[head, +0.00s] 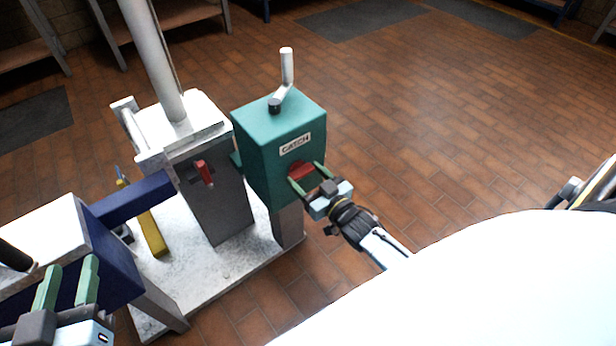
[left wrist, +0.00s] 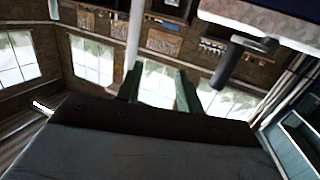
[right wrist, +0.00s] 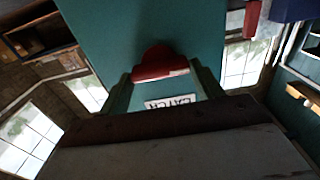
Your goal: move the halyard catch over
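The red catch (head: 302,169) sits on the front face of a teal box (head: 269,150) labelled CATCH. It also shows in the right wrist view (right wrist: 160,64), where the label appears upside down. My right gripper (head: 307,178) is at this face, fingers spread with one to each side of the catch. I cannot tell whether they touch it. My left gripper (head: 68,280) is at the lower left, by a dark blue box (head: 115,262). Its fingers are apart with nothing between them, as the left wrist view (left wrist: 160,85) also shows.
A white mast (head: 155,60) rises from a grey-white post with a red lever (head: 204,172). A bent crank handle (head: 286,75) tops the teal box. A yellow bar (head: 152,235) stands on the pale base plate (head: 225,268). Tiled floor to the right is clear.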

